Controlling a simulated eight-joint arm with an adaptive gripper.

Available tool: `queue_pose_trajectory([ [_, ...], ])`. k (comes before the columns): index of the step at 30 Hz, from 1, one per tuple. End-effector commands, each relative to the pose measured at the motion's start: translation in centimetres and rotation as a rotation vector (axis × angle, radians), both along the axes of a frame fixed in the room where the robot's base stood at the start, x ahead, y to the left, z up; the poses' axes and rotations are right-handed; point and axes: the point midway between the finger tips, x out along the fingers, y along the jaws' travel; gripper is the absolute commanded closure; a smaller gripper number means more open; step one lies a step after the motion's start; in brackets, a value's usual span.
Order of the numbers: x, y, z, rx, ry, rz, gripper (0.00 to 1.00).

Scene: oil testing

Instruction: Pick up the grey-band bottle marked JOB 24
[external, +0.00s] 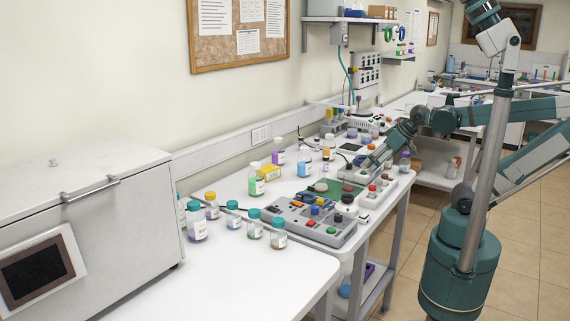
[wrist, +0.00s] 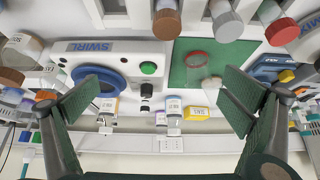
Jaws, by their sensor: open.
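My gripper (external: 374,160) is open above the crowded bench in the external view. In the wrist view, its two green-padded fingers (wrist: 165,100) stand wide apart with nothing held between them. Beyond the fingertips, a small labelled bottle (wrist: 174,110) shows in the middle of the gap. Another labelled bottle (wrist: 107,104) is to its left, near the left finger. Their label text is too small to read surely, so I cannot tell which bottle is marked JOB 24 or has the grey band.
A white SWIRL device (wrist: 115,47) and a green mat (wrist: 184,72) lie around the gap in the wrist view. A yellow box (wrist: 196,112) is beside the middle bottle.

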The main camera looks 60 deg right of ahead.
Motion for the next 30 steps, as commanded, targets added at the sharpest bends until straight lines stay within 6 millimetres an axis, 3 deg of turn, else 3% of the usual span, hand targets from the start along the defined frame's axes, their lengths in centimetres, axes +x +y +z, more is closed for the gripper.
queue_pose_trajectory([
  [11, 0.00, 0.00, 0.00, 0.000, 0.000, 0.000, 0.00],
  [20, 0.00, 0.00, 0.00, 0.000, 0.000, 0.000, 0.40],
  [30, 0.03, 0.02, 0.05, 0.001, 0.000, -0.001, 0.41],
])
